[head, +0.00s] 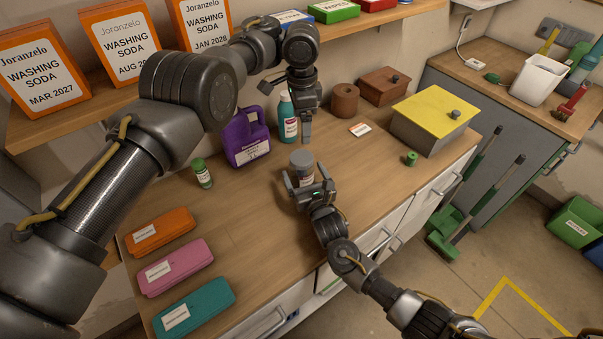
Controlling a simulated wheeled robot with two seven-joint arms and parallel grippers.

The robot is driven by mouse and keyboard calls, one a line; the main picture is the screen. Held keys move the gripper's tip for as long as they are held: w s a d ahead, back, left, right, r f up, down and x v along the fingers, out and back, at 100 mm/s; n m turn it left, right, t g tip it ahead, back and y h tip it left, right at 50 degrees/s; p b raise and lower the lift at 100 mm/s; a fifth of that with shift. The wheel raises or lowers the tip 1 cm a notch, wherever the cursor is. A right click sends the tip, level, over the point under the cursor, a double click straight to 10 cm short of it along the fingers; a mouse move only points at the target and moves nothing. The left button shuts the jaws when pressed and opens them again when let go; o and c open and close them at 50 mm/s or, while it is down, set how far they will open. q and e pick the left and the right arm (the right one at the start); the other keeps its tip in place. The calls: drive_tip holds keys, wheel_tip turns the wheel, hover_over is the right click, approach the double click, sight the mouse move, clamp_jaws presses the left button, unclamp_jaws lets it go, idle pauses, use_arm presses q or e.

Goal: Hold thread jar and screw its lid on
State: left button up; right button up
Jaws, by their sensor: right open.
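The thread jar (303,172) is a small jar with a grey-blue top, standing upright on the wooden worktop near its front edge. I cannot tell whether that top is the lid resting on the jar, and I make out no separate lid. My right gripper (308,184) is open, with one finger on each side of the jar at its near side; contact is unclear. My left gripper (306,134) points down above the worktop, behind the jar and just right of a teal bottle (288,118). Its fingers show edge-on, so their opening is unclear.
A purple jug (247,137) and small green-capped bottle (202,173) stand left. Orange (159,231), pink (176,267) and teal (194,306) cases lie front left. A yellow-lidded box (434,122) and green spool (411,158) are right. Clear worktop lies between cases and jar.

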drive_tip(key=b+v, duration=0.1)
drive_tip(key=v, duration=0.9)
drive_tip(key=shift+s+d, duration=0.2)
drive_tip(key=shift+s, duration=0.15)
